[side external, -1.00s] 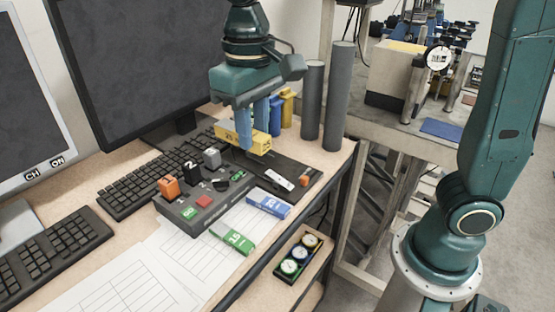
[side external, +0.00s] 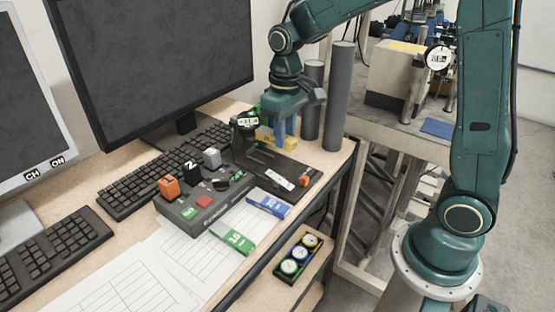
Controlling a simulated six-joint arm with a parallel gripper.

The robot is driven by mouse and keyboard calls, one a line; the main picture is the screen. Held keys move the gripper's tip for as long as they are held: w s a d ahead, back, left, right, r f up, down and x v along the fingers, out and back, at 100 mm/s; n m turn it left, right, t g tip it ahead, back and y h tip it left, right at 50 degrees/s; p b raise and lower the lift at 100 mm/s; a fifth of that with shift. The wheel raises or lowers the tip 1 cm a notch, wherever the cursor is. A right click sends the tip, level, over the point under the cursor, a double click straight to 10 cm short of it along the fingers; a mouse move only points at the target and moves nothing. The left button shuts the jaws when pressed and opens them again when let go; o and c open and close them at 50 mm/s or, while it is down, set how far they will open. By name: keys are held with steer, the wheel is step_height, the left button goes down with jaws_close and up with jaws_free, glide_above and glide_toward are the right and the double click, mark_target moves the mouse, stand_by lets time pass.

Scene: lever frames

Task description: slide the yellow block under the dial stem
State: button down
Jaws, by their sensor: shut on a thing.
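The yellow block (side external: 279,142) is between the blue fingers of my gripper (side external: 284,133), low over the dark base plate at the back of the desk. My gripper is shut on it. A dial gauge (side external: 247,122) with a black body stands just left of the block. Its stem tip is too small to make out. The block's left end is close to the gauge; I cannot tell whether they touch or whether the block rests on the plate.
Two grey posts (side external: 338,97) stand right of my gripper. A control box (side external: 203,200) with knobs is in front, with blue (side external: 268,203) and green (side external: 235,237) blocks beside it. A keyboard and monitor are at left. Another dial (side external: 438,57) is on the back bench.

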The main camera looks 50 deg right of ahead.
mark_target(274, 164)
steer(key=shift+d+f, duration=0.55)
steer(key=shift+d, duration=0.35)
steer(key=shift+f, duration=0.2)
steer(key=shift+f, duration=3.15)
steer(key=shift+w, duration=2.15)
steer(key=shift+w+f, duration=0.15)
steer(key=c, duration=0.7)
jaws_free()
